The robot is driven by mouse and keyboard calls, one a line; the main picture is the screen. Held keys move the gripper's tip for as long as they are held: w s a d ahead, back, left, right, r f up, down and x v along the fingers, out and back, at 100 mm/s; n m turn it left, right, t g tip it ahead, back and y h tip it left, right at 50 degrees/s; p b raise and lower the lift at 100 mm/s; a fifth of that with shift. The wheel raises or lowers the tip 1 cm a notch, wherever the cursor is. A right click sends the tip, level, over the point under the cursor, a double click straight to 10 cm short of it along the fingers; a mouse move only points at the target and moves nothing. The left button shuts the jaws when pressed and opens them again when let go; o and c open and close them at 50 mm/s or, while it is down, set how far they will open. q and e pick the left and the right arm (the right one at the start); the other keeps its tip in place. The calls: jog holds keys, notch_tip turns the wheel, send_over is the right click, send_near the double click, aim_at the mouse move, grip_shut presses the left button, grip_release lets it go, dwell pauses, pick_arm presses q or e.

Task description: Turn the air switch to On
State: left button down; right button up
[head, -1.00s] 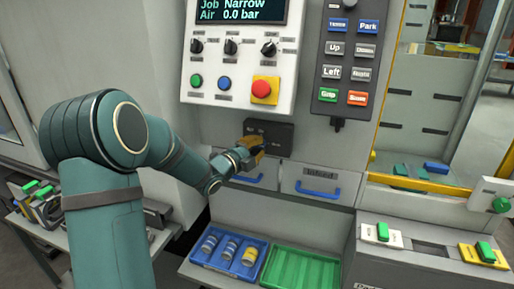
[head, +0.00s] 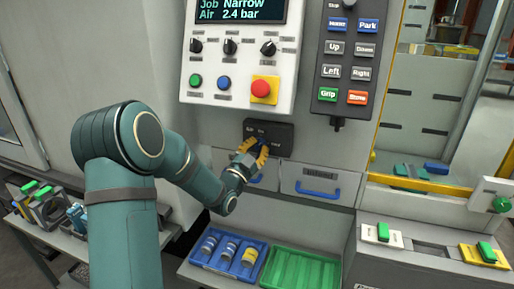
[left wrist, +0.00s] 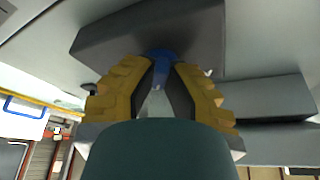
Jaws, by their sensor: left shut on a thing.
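The air switch is a blue handle on a dark plate (head: 281,137) below the control panel. Its blue handle (left wrist: 161,62) shows in the left wrist view between my yellow fingers. My left gripper (head: 255,150) is at the plate and shut on the handle; it also shows in the left wrist view (left wrist: 163,78). The fingers hide part of the handle and some of the plate's lettering. The display (head: 238,11) reads Job Narrow, Air 2.4 bar. My right gripper is not in view.
A drawer (head: 318,182) with a blue handle sits just below the plate. A red stop button (head: 261,88) is on the panel above. A button pendant (head: 346,62) hangs at right. A blue tray (head: 208,262) and a green tray (head: 300,271) stand below.

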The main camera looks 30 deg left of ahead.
pick_arm(q)
jog(key=n+y, duration=0.2)
jog(key=n, duration=0.2)
jog(key=n+y, duration=0.2)
jog(key=n, duration=0.2)
jog(key=shift+d+n+y, duration=0.1)
jog(key=shift+n+y, duration=0.2)
jog(key=shift+n, duration=0.4)
jog(key=c, duration=1)
grip_release()
jog(key=v, duration=1.2)
jog(key=shift+w+d, duration=0.1)
jog(key=shift+w, duration=0.05)
